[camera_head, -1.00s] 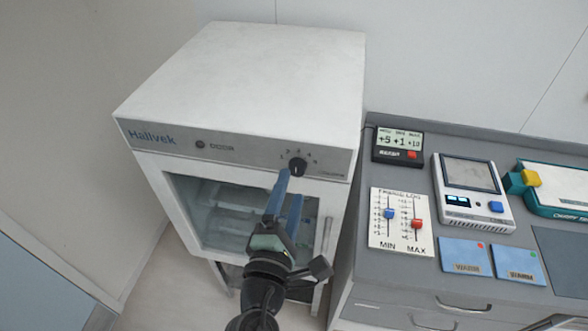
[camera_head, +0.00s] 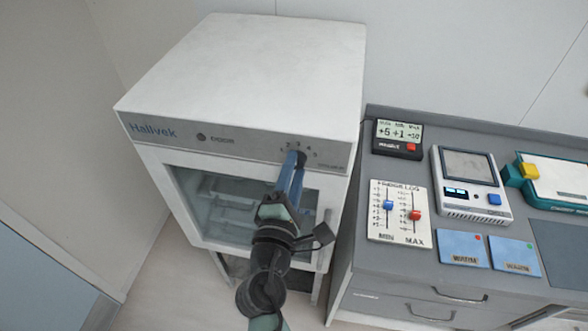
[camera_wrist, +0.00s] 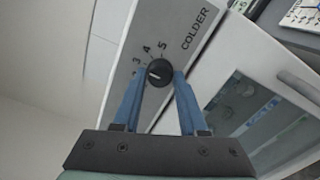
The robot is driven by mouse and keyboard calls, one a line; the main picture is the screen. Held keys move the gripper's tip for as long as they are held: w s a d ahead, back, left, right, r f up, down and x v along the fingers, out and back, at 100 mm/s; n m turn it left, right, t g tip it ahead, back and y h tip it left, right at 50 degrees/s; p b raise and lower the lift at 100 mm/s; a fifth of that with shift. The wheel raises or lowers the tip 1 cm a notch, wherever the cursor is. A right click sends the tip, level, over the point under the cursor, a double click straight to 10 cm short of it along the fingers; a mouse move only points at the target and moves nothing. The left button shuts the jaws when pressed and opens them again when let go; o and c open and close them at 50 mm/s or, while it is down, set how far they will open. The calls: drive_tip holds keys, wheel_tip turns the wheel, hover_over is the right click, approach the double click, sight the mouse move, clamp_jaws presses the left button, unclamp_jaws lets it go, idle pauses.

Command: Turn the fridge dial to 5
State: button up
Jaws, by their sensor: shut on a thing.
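The fridge dial (camera_wrist: 159,71) is a round black knob on the grey front panel of the white fridge (camera_head: 245,65). In the wrist view the numbers 3, 4 and 5 show around it, with "COLDER" beyond the 5. A light mark on the knob lies toward its left side, near the left finger; the number it points at is not clear. My gripper (camera_head: 294,161) reaches up to the panel. Its blue fingers stand on either side of the knob and are shut on it. In the head view the fingers largely hide the dial.
The fridge's glass door (camera_head: 215,205) lies below the panel. A grey counter (camera_head: 362,285) stands close on the right. It carries a small display (camera_head: 398,138), a fridge log board (camera_head: 400,228) with sliders, a grey device (camera_head: 470,183) and two blue "WARM" cards.

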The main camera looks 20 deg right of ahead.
clamp_jaws()
drive_tip(key=m+b, duration=0.1)
drive_tip(key=m, duration=0.1)
drive_tip(key=m+b, duration=0.1)
drive_tip(key=b, duration=0.1)
drive_tip(key=m+b, duration=0.2)
drive_tip(key=shift+f+m, duration=0.25)
drive_tip(key=shift+m, duration=0.05)
drive_tip(key=shift+r+m+b, duration=0.2)
drive_tip(key=shift+m+b, duration=3.6)
drive_tip(key=shift+m, duration=0.3)
